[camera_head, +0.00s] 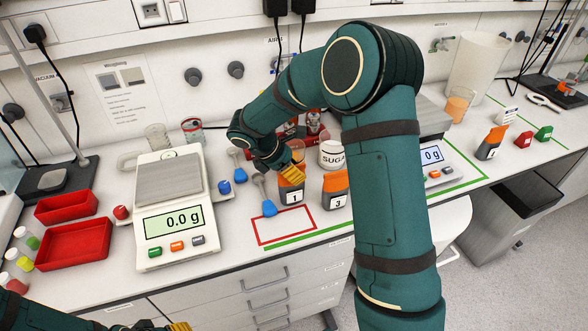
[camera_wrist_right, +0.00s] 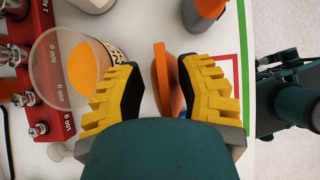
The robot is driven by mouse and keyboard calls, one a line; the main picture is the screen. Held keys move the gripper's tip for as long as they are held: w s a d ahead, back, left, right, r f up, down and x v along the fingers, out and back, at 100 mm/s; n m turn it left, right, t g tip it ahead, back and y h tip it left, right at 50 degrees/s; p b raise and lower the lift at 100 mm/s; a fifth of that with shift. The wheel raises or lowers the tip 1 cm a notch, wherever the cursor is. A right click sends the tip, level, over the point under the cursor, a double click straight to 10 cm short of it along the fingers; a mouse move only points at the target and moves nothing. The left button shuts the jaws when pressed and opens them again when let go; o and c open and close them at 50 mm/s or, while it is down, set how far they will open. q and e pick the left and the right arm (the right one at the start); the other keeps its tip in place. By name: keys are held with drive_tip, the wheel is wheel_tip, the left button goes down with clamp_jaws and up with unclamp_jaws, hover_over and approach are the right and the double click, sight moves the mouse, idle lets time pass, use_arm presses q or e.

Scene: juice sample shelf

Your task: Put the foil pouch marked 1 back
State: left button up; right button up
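The foil pouch marked 1 (camera_head: 291,197), dark with an orange top, stands upright on the bench just behind a red outlined rectangle (camera_head: 283,239). My right gripper (camera_head: 291,172) is over its top. In the right wrist view the pouch's orange top edge (camera_wrist_right: 164,85) lies between the yellow fingers of the open right gripper (camera_wrist_right: 160,88), with a gap at the left finger; contact with the right finger is unclear. The pouch marked 3 (camera_head: 335,190) stands just to the right.
A beaker with orange contents (camera_wrist_right: 80,75) stands close to the right gripper. Blue scoops (camera_head: 268,207) lie left of pouch 1. A sugar jar (camera_head: 332,153) stands behind. Pouch 2 (camera_head: 490,143) is far right. The red rectangle looks empty.

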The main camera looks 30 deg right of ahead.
drive_tip(key=p+v, duration=0.1)
drive_tip(key=v, duration=1.1)
drive_tip(key=shift+r, duration=0.1)
idle(0.4)
